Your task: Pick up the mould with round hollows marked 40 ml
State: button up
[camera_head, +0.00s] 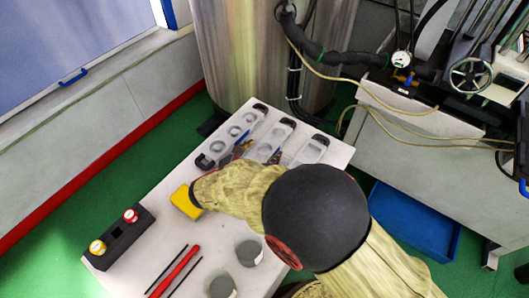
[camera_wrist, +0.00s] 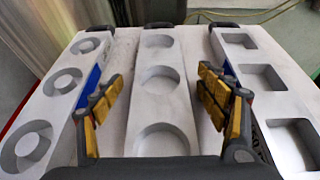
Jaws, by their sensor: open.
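The mould with round hollows (camera_wrist: 160,105) is a pale bar in the middle of the wrist view, with several plain round hollows in a row and a dark end piece at its far end. In the head view the middle mould (camera_head: 268,146) lies on the table, its near part hidden by my arm. No 40 ml marking is readable. My gripper (camera_wrist: 161,82) is open. Its yellow-padded fingers stand on either side of the middle mould, with visible gaps and nothing held. In the head view my gripper is mostly hidden behind my arm.
A mould with ring-shaped hollows (camera_wrist: 62,81) lies close on the left and one with square hollows (camera_wrist: 262,80) close on the right. The white table (camera_head: 150,195) also holds a black block with red and yellow knobs (camera_head: 121,236), red and dark sticks (camera_head: 174,272) and grey cups (camera_head: 249,252).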

jog(key=shift+c, duration=0.6)
grip_shut()
dwell(0.4)
jog(key=shift+r, duration=0.1)
